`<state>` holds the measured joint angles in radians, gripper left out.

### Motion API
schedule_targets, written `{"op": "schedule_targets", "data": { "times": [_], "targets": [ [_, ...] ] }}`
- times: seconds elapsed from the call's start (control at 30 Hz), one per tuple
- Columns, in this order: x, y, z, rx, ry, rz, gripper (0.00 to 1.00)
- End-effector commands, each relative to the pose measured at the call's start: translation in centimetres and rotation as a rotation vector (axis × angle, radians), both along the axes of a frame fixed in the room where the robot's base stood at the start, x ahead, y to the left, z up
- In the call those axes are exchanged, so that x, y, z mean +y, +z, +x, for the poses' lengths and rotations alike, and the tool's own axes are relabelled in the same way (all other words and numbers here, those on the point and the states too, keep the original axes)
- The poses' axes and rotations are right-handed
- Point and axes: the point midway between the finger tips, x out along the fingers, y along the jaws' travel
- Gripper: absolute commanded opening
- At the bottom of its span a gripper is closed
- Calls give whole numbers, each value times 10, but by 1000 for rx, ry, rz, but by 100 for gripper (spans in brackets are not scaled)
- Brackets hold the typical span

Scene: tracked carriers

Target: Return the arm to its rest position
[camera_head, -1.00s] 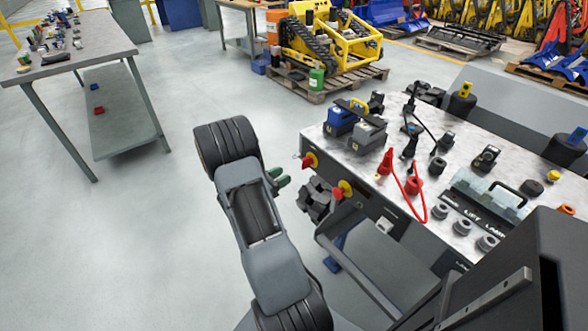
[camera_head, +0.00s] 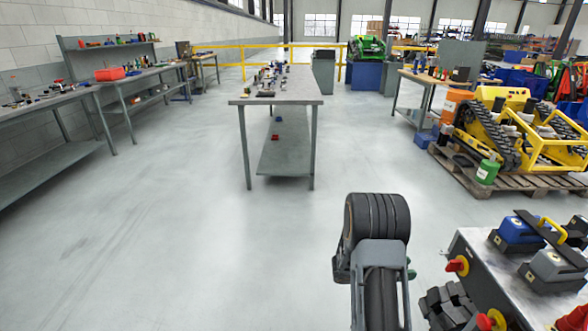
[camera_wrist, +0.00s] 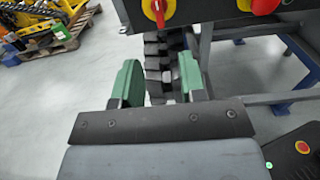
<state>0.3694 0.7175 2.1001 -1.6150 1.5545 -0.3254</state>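My arm reaches up from the bottom of the head view, right of centre, with a thick black ribbed joint at its top. My gripper (camera_wrist: 161,78) shows in the wrist view as two green fingers standing apart with nothing held between them. A black rubber track shows beyond the gap. In the head view the gripper is mostly hidden behind the arm; only a small green part shows at its right side.
A carrier's worktop (camera_head: 485,290) with red knobs and blue and grey batteries stands close on the right. A grey workbench (camera_head: 275,100) stands ahead, with more benches along the left wall. A yellow tracked machine (camera_head: 520,125) sits on a pallet. The floor ahead and left is clear.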

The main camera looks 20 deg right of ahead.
Motion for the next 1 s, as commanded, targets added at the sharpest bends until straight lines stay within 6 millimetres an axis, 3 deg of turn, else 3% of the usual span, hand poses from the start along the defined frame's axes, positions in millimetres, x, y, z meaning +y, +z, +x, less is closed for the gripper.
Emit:
{"op": "schedule_targets", "data": {
  "times": [0.17,0.3,0.37,0.57,0.8,1.0],
  "targets": [
    [3,-12,-7,-59,-36,47,38],
    [22,-35,-40,-165,-207,167,38],
    [38,-31,-53,-260,-304,222,38],
    [120,29,-66,-721,-620,428,38],
    [222,133,-48,-1243,-876,723,38],
    [278,218,-43,-1488,-950,968,38]
  ]
}}
